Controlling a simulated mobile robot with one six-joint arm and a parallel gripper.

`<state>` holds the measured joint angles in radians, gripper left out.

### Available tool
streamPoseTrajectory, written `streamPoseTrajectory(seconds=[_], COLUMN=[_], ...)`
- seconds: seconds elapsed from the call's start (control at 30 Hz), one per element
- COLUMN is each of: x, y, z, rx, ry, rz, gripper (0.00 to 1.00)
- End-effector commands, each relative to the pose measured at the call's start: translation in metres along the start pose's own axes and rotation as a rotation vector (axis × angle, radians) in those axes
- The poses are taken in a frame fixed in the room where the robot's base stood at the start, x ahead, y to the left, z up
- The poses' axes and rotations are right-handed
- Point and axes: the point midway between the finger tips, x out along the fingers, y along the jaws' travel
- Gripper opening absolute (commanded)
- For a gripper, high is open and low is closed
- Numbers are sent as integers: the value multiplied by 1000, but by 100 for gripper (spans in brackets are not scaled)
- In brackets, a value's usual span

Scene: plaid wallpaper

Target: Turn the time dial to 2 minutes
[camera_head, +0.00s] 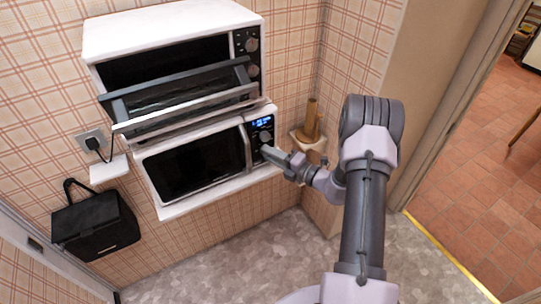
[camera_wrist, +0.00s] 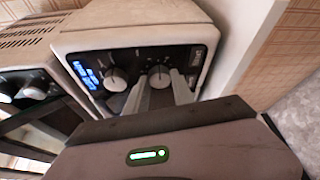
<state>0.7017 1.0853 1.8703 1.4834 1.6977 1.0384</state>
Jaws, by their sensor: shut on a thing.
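The microwave (camera_head: 197,167) is white with a dark door and stands on a white shelf. Its control panel has a lit blue display (camera_head: 262,122), also seen in the wrist view (camera_wrist: 86,75), and two round dials. The dial farther from the display (camera_wrist: 160,76) has white marks around it; its setting is too small to read. My gripper (camera_head: 267,150) is at the panel's lower part. In the wrist view its two fingers (camera_wrist: 159,82) are shut on that marked dial, one on each side. The dial nearer the display (camera_wrist: 115,78) is just left of the fingers, apparently untouched.
A white toaster oven (camera_head: 175,65) sits above the microwave with its door tilted open. Floor is clear in front.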

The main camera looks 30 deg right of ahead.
Motion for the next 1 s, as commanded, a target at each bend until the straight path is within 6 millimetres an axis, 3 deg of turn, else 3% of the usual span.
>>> streamPoseTrajectory(seconds=[0.5,1.0], x=[0,0], y=[-4,-3], z=[-1,-1], rx=[366,485], ry=[0,0], rz=[151,201], gripper=[0,0])
